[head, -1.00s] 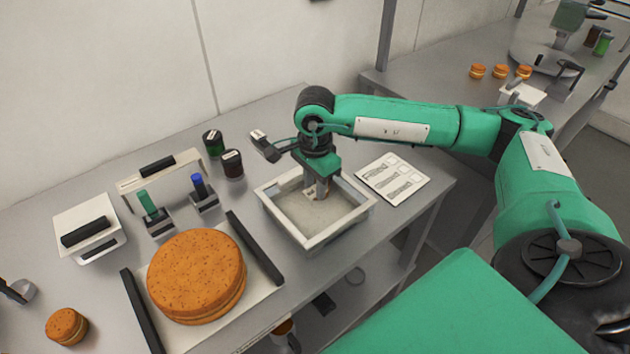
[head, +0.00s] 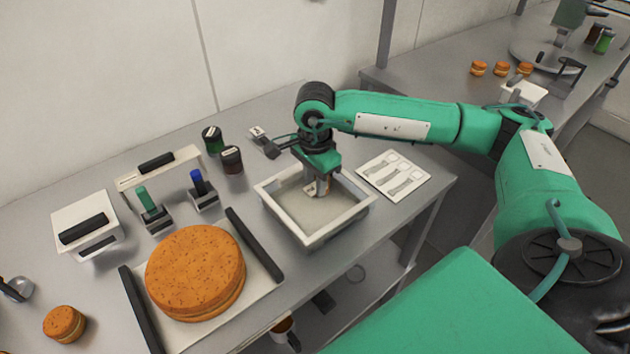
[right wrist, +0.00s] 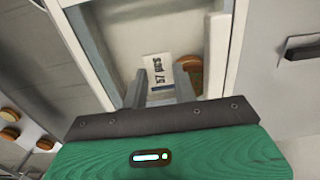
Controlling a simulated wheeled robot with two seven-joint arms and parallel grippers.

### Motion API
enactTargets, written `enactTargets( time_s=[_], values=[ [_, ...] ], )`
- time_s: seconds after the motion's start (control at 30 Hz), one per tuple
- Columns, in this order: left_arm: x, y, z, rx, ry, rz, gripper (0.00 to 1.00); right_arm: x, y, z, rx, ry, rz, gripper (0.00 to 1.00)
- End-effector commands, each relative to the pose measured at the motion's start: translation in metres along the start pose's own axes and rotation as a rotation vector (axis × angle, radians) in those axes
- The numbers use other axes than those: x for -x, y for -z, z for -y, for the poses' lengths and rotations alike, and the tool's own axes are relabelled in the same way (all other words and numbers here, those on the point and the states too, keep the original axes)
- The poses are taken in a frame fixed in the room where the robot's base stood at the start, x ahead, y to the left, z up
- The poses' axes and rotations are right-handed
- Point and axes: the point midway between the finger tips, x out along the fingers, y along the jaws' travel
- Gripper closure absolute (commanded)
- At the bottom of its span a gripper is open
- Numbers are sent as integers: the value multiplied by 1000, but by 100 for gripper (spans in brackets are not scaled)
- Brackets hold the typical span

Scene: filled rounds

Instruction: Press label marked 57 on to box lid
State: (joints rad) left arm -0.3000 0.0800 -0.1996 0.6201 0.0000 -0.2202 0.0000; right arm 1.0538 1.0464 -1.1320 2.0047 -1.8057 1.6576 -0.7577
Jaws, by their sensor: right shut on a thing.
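My right gripper (head: 321,192) points down inside an open, pale-walled box (head: 283,222) with a grey floor. In the right wrist view its two fingers (right wrist: 162,88) are close around a small white label with dark print that reads like 57 (right wrist: 158,68); the hold itself is partly hidden. A brown round thing (right wrist: 189,72) shows beside the right-hand finger; I cannot tell whether it touches. A white sheet with several printed strips (head: 393,176) lies right of the box. I cannot make out a separate box lid. My left gripper is not in view.
A large brown round cake (head: 196,272) sits on a tray with black side bars. Two stamps, green (head: 148,204) and blue (head: 199,185), two dark jars, a white block with a black handle (head: 84,230) and a small filled round (head: 64,324) stand at left.

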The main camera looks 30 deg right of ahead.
Motion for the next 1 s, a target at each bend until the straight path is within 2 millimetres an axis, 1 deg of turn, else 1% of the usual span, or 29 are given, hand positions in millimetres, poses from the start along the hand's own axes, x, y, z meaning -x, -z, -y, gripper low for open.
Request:
enactTargets(
  time_s=[0.4, 1.0],
  values=[
    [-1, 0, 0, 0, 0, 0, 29, 0, 0, 0, 0, 0, 0, 80],
    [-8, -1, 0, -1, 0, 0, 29, -6, 0, 0, 0, 0, -1, 80]
  ],
)
